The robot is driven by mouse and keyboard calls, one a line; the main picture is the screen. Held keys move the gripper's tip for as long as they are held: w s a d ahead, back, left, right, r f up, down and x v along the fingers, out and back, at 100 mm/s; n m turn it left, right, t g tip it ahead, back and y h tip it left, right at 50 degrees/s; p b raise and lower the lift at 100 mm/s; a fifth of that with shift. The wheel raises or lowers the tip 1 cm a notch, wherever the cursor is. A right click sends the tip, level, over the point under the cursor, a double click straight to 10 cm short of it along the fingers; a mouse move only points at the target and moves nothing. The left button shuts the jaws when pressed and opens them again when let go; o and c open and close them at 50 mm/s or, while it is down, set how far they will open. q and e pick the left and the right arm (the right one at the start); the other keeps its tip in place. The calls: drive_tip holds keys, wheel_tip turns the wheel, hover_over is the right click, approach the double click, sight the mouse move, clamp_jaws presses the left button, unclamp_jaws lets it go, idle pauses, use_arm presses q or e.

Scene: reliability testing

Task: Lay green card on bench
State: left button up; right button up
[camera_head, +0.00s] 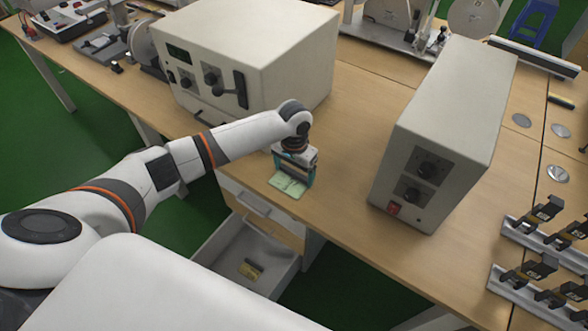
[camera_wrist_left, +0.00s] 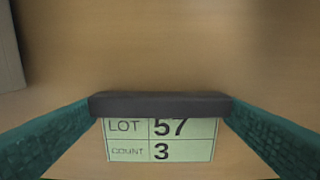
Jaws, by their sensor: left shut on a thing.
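The green card (camera_head: 288,186) is at the bench's front edge, between the two large grey-white instruments. In the left wrist view the card (camera_wrist_left: 160,146) reads "LOT 57" and "COUNT 3". A dark bar (camera_wrist_left: 160,104) runs along its upper edge there. My left gripper (camera_head: 295,172) points down over the card, and its teal fingers are shut on the bar at the card's edge. The card looks flat and very close to the wooden bench (camera_head: 335,204); I cannot tell if it touches. My right gripper is not in view.
A box instrument (camera_head: 250,50) stands behind left and another (camera_head: 455,130) to the right. Rails with black clamps (camera_head: 540,270) lie at right. Bare bench lies between the instruments.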

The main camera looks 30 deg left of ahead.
sight(294, 173)
use_arm(q)
drive_tip(key=shift+f, duration=0.15)
drive_tip(key=o, duration=0.7)
wheel_tip(294, 173, up, 12)
drive_tip(key=shift+r, duration=0.2)
